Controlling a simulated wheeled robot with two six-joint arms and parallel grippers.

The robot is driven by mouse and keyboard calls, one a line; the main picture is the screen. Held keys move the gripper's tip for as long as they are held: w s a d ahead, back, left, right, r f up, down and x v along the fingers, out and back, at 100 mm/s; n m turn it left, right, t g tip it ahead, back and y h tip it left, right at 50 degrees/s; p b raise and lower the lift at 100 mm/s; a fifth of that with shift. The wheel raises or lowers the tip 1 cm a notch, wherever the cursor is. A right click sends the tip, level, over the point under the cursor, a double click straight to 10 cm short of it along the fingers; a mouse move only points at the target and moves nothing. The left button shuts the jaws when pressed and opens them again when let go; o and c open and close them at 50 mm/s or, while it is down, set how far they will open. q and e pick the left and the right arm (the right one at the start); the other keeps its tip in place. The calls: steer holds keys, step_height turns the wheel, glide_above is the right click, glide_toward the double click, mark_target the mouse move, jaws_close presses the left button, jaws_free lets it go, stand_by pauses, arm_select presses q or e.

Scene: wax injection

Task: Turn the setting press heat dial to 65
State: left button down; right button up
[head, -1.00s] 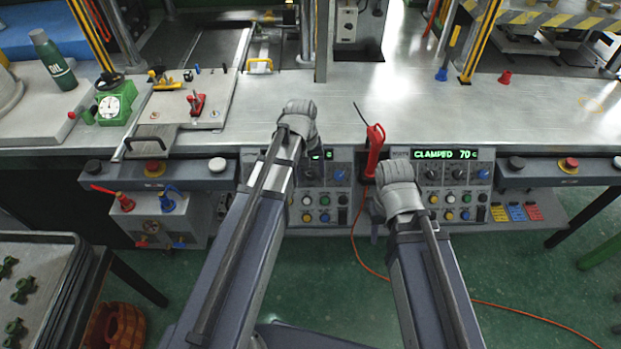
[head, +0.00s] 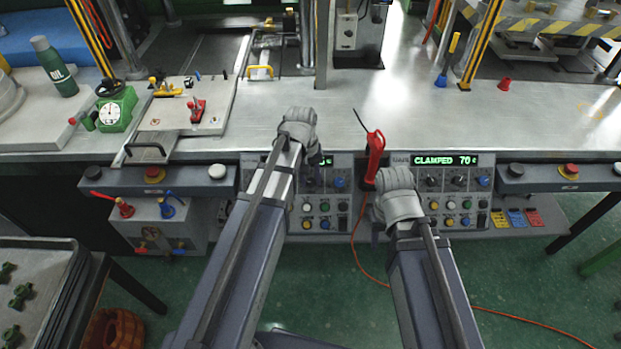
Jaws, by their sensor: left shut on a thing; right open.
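Two control panels sit on the bench front. The right panel (head: 474,201) has dials and a display (head: 444,160) reading "CLAMPED 70 c". Panel labels are too small to read. My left gripper (head: 317,160) is at the upper part of the left panel, shut on a dial there; the grip itself is mostly hidden. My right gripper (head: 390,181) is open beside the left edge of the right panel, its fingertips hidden.
A red-handled tool (head: 375,155) stands between the panels, close to my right gripper, with an orange cable hanging to the floor. Button boxes with red buttons (head: 154,174) (head: 569,169) flank the panels. The steel bench top (head: 420,115) behind is largely clear.

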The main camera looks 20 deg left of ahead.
stand_by(0.3)
arm_select(q)
steer(key=m+y, duration=0.2)
steer(key=shift+d+f+g+y, duration=0.1)
steer(key=shift+d+g+y, duration=0.2)
steer(key=shift+d+f+m+y+b, duration=0.15)
steer(key=shift+m+y+b, duration=0.5)
steer(key=shift+m+y, duration=0.35)
steer(key=m+y+b, duration=0.2)
steer(key=y, duration=0.1)
steer(key=shift+d+f+m+b, duration=0.2)
steer(key=shift+m+b, duration=0.1)
steer(key=shift+b, duration=0.1)
steer(key=shift+s+r+m+y+b, duration=0.1)
steer(key=shift+m+y+b, duration=0.8)
steer(key=shift+r, duration=0.1)
steer(key=c, duration=0.5)
jaws_free()
